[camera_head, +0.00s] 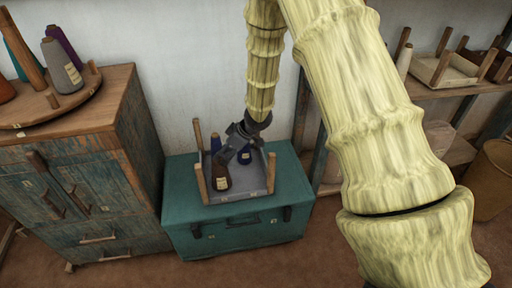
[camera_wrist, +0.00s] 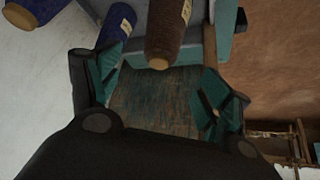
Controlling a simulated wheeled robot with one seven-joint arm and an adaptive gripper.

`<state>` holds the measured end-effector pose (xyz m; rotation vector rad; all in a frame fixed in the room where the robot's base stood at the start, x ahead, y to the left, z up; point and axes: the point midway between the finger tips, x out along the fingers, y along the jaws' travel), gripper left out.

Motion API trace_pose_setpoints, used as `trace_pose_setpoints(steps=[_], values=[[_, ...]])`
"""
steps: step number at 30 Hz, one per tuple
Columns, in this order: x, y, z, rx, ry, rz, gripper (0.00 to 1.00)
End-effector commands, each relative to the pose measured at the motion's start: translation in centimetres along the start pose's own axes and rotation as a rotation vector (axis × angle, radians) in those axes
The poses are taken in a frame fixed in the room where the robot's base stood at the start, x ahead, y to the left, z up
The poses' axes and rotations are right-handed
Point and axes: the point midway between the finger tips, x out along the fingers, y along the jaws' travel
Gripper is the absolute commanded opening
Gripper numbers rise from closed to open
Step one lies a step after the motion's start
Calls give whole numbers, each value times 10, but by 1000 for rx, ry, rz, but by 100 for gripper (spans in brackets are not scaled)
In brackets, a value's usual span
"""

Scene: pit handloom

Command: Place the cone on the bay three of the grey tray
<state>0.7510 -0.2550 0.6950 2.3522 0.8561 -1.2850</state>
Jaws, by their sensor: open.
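The grey tray (camera_head: 240,194), with wooden corner posts, sits on a teal chest. A brown cone (camera_head: 221,181) with a pale label stands at its front left. A dark blue cone (camera_head: 244,156) is farther back on the right, and another blue cone (camera_head: 215,145) is at the back left. My gripper (camera_head: 229,151) is low over the tray among these cones. In the wrist view my gripper (camera_wrist: 162,72) is open, with the brown cone (camera_wrist: 167,28) just beyond the fingertips and a blue cone (camera_wrist: 116,24) close to the left finger. Bay divisions are hard to make out.
The teal chest (camera_head: 180,208) has bare room around the tray. A worn cabinet (camera_head: 136,118) at left carries a round wooden board (camera_head: 88,112) with several cones. Shelves at right hold another tray (camera_head: 445,75). A bin (camera_head: 492,178) stands at far right.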

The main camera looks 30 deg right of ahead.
Motion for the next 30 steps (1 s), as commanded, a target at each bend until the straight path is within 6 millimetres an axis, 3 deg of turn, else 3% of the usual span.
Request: trace_pose_setpoints(steps=[5, 8, 12, 18, 23, 27, 30], values=[[14, -19, 20, 47, -11, -17, 78], [33, -48, 51, 128, -30, -34, 78], [58, -100, 110, 270, -75, -43, 78], [73, -170, 198, 456, -175, -10, 78], [66, -225, 272, 581, -290, 50, 78], [48, -266, 331, 658, -402, 115, 78], [33, -287, 361, 690, -469, 155, 78]])
